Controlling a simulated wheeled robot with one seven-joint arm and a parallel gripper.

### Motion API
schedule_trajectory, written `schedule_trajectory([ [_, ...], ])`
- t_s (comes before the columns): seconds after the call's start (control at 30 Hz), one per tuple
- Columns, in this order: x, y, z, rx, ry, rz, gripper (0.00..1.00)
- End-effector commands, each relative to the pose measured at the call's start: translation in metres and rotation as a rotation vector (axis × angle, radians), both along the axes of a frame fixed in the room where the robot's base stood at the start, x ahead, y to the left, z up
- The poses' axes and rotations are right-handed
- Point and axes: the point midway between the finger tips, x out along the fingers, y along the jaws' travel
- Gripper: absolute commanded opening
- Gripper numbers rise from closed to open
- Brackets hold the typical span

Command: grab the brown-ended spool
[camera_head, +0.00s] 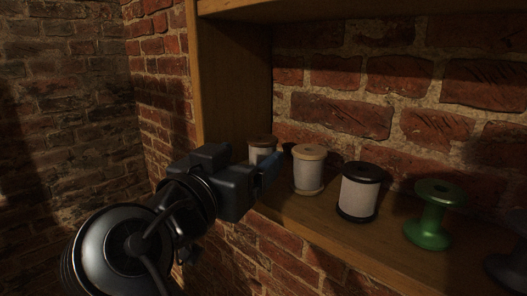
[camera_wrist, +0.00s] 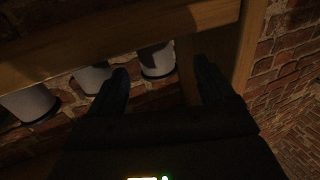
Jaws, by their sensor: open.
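The brown-ended spool (camera_head: 262,151) stands upright on the wooden shelf, nearest the shelf's side panel. Its dark brown top and pale winding show in the head view; its lower part is hidden behind my gripper. My gripper (camera_head: 268,171) is open and empty, just in front of this spool at the shelf's front edge. In the wrist view, the pale spool nearest the side panel (camera_wrist: 157,62) appears between the two dark fingers (camera_wrist: 162,68), beyond their tips. I cannot tell how far apart they are.
A tan-ended spool (camera_head: 309,170) stands close to the right of my gripper. Further right are a black-ended spool (camera_head: 358,192), a green spool (camera_head: 431,215) and a dark object (camera_head: 511,268). The side panel (camera_head: 235,90) and brick wall bound the left.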

Motion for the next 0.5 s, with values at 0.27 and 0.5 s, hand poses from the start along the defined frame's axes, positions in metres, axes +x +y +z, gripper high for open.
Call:
schedule_trajectory([
  [0.27,0.035,-0.017,0.002,-0.001,0.001,-0.002,0.81],
  [0.5,0.042,-0.019,0.000,0.000,0.000,0.000,0.81],
])
